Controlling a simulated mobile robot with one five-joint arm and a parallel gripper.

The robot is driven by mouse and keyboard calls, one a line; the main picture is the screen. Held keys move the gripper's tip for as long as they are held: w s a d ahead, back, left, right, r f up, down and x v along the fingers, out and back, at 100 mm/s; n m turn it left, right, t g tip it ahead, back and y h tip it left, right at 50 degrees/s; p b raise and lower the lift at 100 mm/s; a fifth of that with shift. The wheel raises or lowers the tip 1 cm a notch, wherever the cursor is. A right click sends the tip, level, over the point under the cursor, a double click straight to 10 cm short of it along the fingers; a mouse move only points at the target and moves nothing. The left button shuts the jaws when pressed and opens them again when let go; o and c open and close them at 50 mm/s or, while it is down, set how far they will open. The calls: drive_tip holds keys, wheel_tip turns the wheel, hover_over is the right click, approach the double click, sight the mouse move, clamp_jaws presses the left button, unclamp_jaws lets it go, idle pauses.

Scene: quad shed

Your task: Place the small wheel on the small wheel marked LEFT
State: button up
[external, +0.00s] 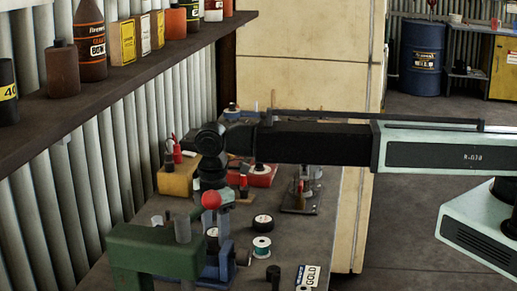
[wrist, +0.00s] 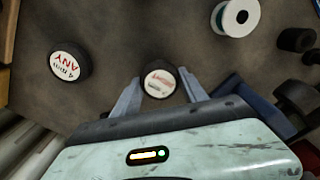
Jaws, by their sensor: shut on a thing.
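A small black wheel (wrist: 160,83) with a white label sits between the two fingers of my gripper (wrist: 159,77) in the wrist view. The gripper is shut on it. Its label has red and dark print too small to read. In the external view my gripper hangs down over the bench, partly hidden behind a red ball knob. I cannot make out a wheel marked LEFT.
A teal spool (external: 262,247) lies near the second wheel. A green machine (external: 150,250) and a blue vise-like thing stand close to my gripper. A yellow box (external: 177,180) and a red tray (external: 262,179) are farther back. A loaded shelf (external: 130,62) overhangs on the left.

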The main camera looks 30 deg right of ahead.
wheel_tip(320, 180, up, 10)
drive_tip(key=p, duration=0.8)
drive_tip(key=shift+f+p, duration=0.25)
drive_tip(key=shift+p, duration=0.1)
drive_tip(key=s+d, duration=0.2)
drive_tip(key=d, duration=0.5)
drive_tip(key=r+m+p, duration=0.1)
hover_over(263, 218)
wheel_tip(263, 218, down, 8)
drive_tip(key=b, duration=0.8)
drive_tip(key=shift+f, duration=0.15)
drive_tip(key=o, duration=1.5)
